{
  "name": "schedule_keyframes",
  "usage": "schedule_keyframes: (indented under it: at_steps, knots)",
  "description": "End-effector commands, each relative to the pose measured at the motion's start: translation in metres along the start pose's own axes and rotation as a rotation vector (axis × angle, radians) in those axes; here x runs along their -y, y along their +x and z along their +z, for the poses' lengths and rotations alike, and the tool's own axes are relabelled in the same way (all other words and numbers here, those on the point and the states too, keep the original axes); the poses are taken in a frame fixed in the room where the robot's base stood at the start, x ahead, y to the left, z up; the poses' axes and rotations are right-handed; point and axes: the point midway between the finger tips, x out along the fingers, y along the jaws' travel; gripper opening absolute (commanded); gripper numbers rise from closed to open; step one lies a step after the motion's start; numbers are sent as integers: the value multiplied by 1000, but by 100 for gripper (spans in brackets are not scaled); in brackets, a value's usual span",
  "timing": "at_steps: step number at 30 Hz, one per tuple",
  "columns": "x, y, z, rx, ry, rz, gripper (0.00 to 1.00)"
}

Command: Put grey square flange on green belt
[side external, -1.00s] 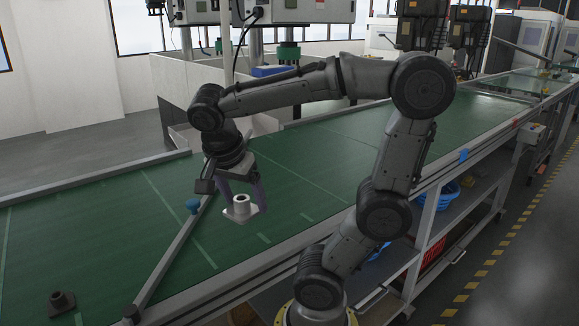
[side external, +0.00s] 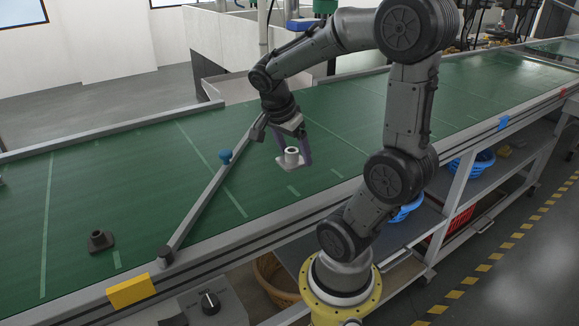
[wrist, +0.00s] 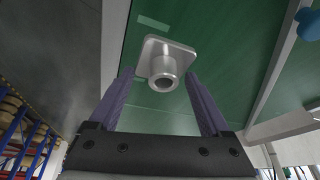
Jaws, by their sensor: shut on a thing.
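The grey square flange (side external: 292,159) is light metal, with a square plate and a round hollow hub. My gripper (side external: 292,150) is shut on it, with a purple finger on either side. In the wrist view the flange (wrist: 166,62) shows between the fingertips (wrist: 158,78), hub toward the camera. The green belt (side external: 340,115) lies below it; the flange is right of the diagonal bar. Whether it touches the belt or hangs just above, I cannot tell.
A diagonal metal bar (side external: 205,200) with a blue knob (side external: 225,156) crosses the belt. A dark flange (side external: 100,241) sits on the belt at the left. The belt right of my gripper is clear.

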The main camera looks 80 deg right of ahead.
Motion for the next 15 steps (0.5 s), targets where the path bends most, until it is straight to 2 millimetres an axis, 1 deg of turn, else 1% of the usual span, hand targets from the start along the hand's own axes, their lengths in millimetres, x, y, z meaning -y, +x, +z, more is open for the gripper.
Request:
schedule_keyframes:
  at_steps: [1, 3, 11, 12, 15]
  knots:
    - [6, 10, 0, 0, -1, 6, 10]
    - [12, 19, 1, -1, -2, 4, 9]
    - [24, 36, 2, -1, 0, 1, 9]
    - [27, 41, 2, -1, -2, 2, 9]
    - [26, 55, 9, 0, -3, 2, 9]
